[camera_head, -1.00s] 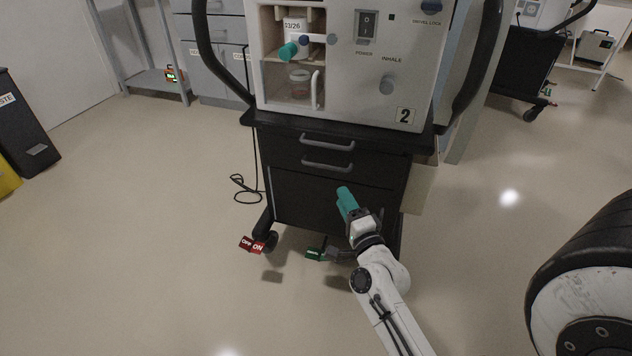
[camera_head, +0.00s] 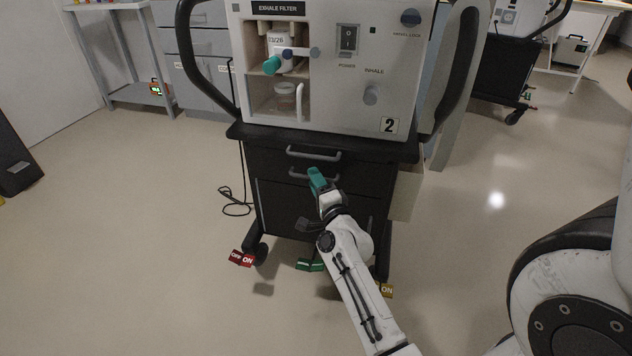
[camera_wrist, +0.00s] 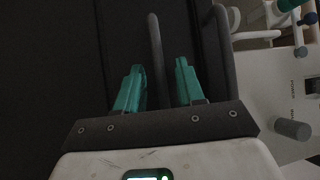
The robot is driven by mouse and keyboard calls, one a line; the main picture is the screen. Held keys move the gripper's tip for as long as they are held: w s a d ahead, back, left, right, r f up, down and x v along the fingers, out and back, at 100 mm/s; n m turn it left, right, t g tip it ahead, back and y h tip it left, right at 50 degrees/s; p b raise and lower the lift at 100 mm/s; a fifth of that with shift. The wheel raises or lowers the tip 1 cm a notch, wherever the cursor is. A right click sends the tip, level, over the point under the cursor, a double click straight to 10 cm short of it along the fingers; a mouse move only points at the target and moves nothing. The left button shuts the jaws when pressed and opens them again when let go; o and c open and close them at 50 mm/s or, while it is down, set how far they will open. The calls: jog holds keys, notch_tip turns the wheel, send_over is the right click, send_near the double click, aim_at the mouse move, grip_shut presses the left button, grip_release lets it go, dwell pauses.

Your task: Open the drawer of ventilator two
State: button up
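Ventilator two (camera_head: 335,90), a light grey unit with a "2" label, stands on a black cart. Its cart has an upper drawer handle (camera_head: 313,153) and a lower drawer handle (camera_head: 298,174), both grey bars on dark drawer fronts that look closed. My gripper (camera_head: 316,178) is at the lower handle and hides part of it. In the wrist view my gripper's teal fingers (camera_wrist: 160,88) are apart, with the lower handle (camera_wrist: 156,50) running between them, nearer the left finger; contact cannot be told. The upper handle (camera_wrist: 226,50) lies right of the fingers.
Red (camera_head: 242,258), green (camera_head: 310,265) and yellow (camera_head: 387,290) pedals sit low around the cart's base. A black cable (camera_head: 235,200) lies on the floor at left. Open floor surrounds the cart's front and sides.

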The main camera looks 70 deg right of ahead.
jog(key=shift+c, duration=0.2)
grip_shut()
dwell(0.4)
